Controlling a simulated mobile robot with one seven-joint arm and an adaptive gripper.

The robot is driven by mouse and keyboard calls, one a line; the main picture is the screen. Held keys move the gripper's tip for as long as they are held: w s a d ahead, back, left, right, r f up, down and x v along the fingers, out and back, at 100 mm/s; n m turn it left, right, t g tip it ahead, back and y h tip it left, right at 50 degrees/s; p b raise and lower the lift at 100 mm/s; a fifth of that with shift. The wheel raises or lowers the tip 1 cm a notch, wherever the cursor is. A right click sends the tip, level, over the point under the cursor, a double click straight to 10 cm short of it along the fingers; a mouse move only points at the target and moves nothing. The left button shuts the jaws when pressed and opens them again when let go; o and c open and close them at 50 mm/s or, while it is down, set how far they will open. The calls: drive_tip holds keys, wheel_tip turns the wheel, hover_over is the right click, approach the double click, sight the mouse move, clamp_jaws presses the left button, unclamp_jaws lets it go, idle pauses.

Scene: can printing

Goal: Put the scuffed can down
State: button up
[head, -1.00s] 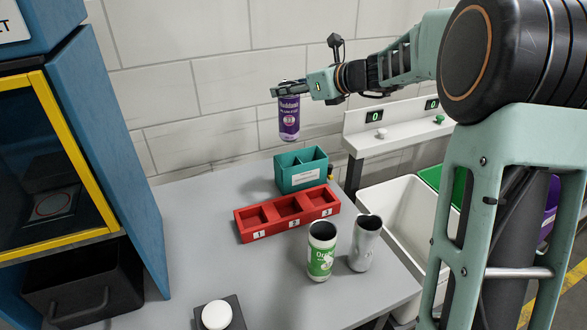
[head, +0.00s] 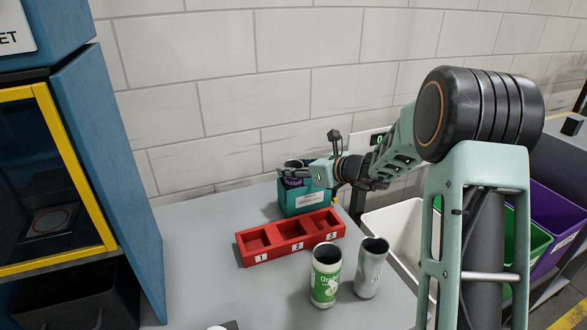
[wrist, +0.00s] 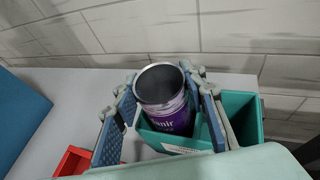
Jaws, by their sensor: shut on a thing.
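A purple can (head: 293,183) with an open top and a pale upper band is in my gripper (head: 298,172). The wrist view also shows the can (wrist: 170,122), upright between the two blue-padded fingers of my gripper (wrist: 168,108). Its lower part is hidden by the wall of the teal two-compartment box (head: 302,204), so it stands inside the left compartment. I cannot tell whether it touches the floor of the compartment. The right compartment (wrist: 242,108) looks empty. Scuffs on the can are too small to make out.
A red tray (head: 290,237) with three numbered, empty slots lies in front of the box. A green-and-white can (head: 326,277) and a plain grey can (head: 370,270) stand at the table's right. A blue cabinet (head: 105,160) is at left; a white bin (head: 398,232) is beyond the table's right edge.

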drive_tip(key=shift+f, duration=0.15)
drive_tip(key=o, duration=0.7)
drive_tip(key=shift+o, duration=0.2)
drive_tip(key=shift+r, duration=0.35)
drive_tip(key=v, duration=1.2)
drive_tip(key=shift+f, duration=0.25)
